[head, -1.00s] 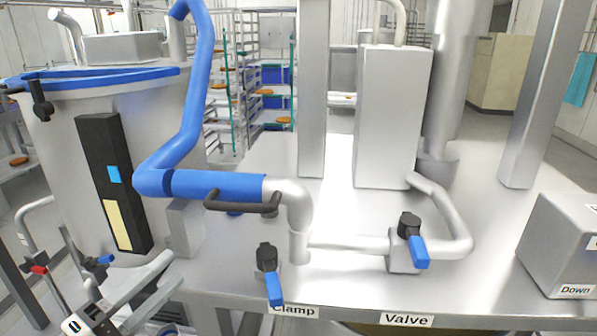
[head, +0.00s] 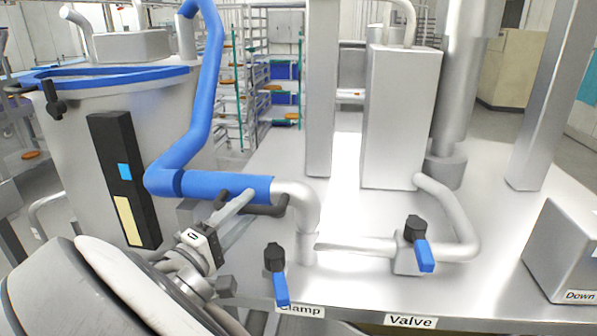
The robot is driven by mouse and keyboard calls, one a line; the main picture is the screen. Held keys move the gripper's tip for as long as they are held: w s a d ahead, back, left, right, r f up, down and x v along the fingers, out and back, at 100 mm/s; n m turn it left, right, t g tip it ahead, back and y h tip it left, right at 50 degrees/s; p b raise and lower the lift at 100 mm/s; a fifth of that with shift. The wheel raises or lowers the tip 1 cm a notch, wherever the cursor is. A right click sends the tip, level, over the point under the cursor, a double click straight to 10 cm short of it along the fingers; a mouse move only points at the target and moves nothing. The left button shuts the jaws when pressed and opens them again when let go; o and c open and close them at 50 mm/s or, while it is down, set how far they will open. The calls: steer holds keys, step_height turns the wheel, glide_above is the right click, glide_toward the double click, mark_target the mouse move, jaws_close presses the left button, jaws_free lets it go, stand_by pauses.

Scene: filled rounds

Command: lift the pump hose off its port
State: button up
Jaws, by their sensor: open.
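The pump hose (head: 205,110) is a thick blue tube. It comes down from the top, bends, and runs right into a silver elbow (head: 303,205). The elbow turns down onto the port (head: 302,252) on the steel table and looks seated there. A dark grey handle (head: 272,210) sits on the near side of the hose's level part. My gripper (head: 243,208) reaches up from the lower left, open, with its fingers at the left part of this handle. The fingers overlap the handle and hose in the picture; I cannot tell whether they touch.
A clamp lever (head: 280,287) with a blue end stands in front of the port, above the "Clamp" label. A blue valve lever (head: 424,254) is to the right on a silver pipe. A large steel vat (head: 75,150) stands left. Steel posts and a box rise behind.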

steer(key=shift+w+d+r, duration=0.1)
steer(key=shift+w+d, duration=0.1)
steer(key=shift+w, duration=0.2)
steer(key=shift+c, duration=0.2)
jaws_close()
stand_by(1.1)
